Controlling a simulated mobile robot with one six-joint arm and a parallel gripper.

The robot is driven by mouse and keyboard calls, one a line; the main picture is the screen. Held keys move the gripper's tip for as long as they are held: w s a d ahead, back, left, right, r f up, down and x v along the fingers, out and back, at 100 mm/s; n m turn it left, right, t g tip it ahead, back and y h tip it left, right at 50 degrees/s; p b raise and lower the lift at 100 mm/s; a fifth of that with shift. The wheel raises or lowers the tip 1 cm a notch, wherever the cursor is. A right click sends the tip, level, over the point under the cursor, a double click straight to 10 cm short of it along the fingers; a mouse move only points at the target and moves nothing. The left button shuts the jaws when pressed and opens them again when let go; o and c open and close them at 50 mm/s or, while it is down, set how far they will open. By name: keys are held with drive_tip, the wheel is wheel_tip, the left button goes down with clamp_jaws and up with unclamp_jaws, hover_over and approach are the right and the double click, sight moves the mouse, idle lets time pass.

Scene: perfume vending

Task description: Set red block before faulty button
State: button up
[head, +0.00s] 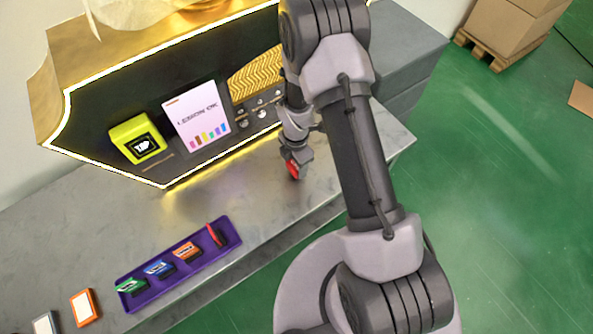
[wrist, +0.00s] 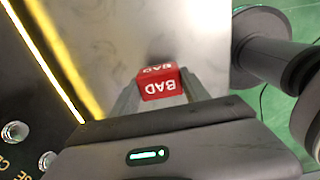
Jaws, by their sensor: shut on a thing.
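A red block (wrist: 160,84) marked "BAD" sits between my gripper's fingers (wrist: 158,96) in the wrist view. In the head view the red block (head: 293,168) shows at the end of my gripper (head: 296,162), over the grey counter near the machine's front. My gripper is shut on the block. I cannot tell whether the block touches the counter. Round silver buttons (head: 262,113) are on the dark panel, left of my gripper; my arm may hide more of them. Two buttons show in the wrist view (wrist: 15,131), at the lower left.
A purple tray (head: 140,306) holds green, blue, orange and red pieces on the counter (head: 225,192). Orange (head: 85,307) and grey (head: 45,324) framed pieces lie left of it. A yellow box (head: 137,138) and white sign (head: 197,117) are on the panel. The counter between tray and gripper is clear.

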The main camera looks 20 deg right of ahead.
sight(296, 170)
wheel_tip(296, 170, down, 3)
drive_tip(key=shift+s+f+b, duration=0.1)
drive_tip(key=shift+f+b, duration=0.1)
drive_tip(key=shift+b, duration=0.3)
drive_tip(key=shift+r, duration=0.2)
drive_tip(key=shift+f, duration=0.15)
drive_tip(key=o, duration=1.4)
